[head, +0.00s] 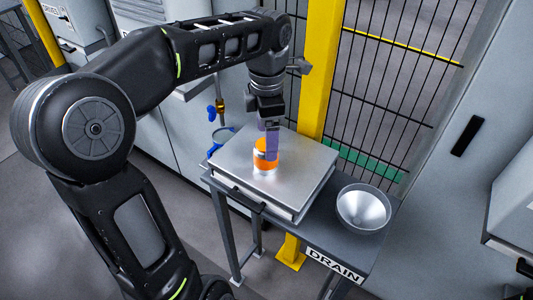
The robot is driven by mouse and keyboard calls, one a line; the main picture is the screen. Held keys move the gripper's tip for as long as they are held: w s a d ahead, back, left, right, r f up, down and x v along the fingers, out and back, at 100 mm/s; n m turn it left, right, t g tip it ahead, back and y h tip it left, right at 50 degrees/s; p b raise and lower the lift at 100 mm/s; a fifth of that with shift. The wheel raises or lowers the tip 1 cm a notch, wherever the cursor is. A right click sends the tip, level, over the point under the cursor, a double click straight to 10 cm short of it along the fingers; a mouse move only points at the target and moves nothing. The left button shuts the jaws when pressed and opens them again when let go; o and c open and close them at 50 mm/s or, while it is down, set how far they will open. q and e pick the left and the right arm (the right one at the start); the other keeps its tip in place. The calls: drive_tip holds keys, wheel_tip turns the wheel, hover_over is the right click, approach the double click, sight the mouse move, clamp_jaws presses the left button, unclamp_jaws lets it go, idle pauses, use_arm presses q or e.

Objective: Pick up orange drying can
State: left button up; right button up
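The orange can (262,161), with pale bands, stands upright on the flat metal top in the middle of the picture. My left arm comes in from the left and reaches over it. My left gripper (268,142) points down at the can, and a purple-tinted finger covers part of the can's right side. The other finger is mostly hidden, so I cannot tell whether the fingers touch the can or are closed on it. My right gripper is not in view.
The silver metal box (304,180) under the can sits on a grey table with a DRAIN label (334,265). A metal bowl (364,208) stands to its right. A yellow post (321,70) and wire fence (400,80) rise close behind. A blue-handled valve (219,112) is behind left.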

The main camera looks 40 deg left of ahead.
use_arm(q)
drive_tip(key=shift+f, duration=0.75)
drive_tip(key=shift+a+f+p, duration=0.1)
drive_tip(key=shift+f+p, duration=0.4)
drive_tip(key=shift+f, duration=2.15)
drive_tip(key=shift+s, duration=0.1)
drive_tip(key=c, duration=1.7)
